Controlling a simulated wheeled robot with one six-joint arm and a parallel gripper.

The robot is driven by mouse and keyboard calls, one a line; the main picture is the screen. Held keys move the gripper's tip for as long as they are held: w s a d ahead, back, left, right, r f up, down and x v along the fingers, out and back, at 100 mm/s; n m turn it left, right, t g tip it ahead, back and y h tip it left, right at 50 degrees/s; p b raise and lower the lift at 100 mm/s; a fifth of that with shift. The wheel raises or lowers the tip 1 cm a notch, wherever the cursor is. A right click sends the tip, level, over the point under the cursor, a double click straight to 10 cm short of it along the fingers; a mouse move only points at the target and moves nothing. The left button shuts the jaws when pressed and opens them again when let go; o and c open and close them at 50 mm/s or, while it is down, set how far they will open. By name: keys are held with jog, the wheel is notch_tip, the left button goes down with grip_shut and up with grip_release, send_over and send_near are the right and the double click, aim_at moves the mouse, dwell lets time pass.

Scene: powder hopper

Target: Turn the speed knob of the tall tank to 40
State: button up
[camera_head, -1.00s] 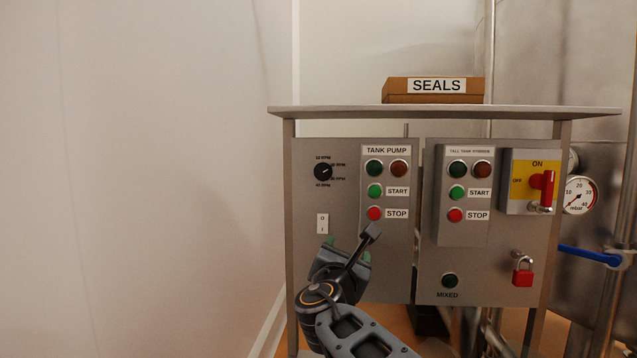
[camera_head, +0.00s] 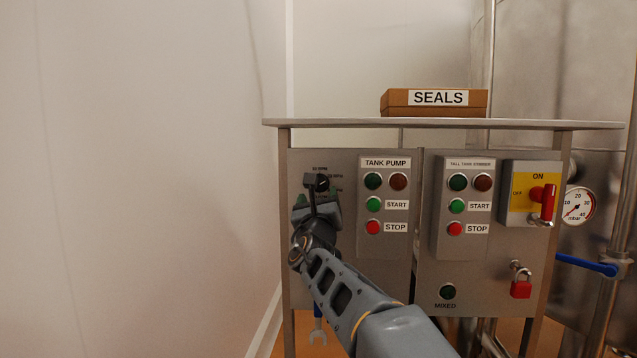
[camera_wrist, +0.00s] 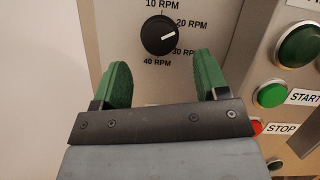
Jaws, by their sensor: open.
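The black speed knob (camera_wrist: 158,35) shows in the wrist view on a grey panel, ringed by the labels 10, 20, 30 and 40 RPM. Its white pointer line faces right, on the side of the 20 and 30 RPM labels; the 40 RPM label is at its lower left. My gripper (camera_wrist: 163,76) is open and empty, with its two green fingers spread below the knob in the picture. No contact with the knob shows. In the head view my gripper (camera_head: 317,196) covers much of the knob and its labels.
The tank pump box (camera_head: 385,240) and the tall tank stirrer box (camera_head: 463,246), with lamps and buttons, are right of the knob. A red-handled switch (camera_head: 547,203) and a red padlock (camera_head: 521,289) are farther right. A SEALS box (camera_head: 395,104) lies on the top shelf.

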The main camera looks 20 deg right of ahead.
aim_at(319, 187)
jog(key=shift+p+x, duration=0.75)
jog(key=shift+x, duration=1.5)
jog(key=c, duration=0.9)
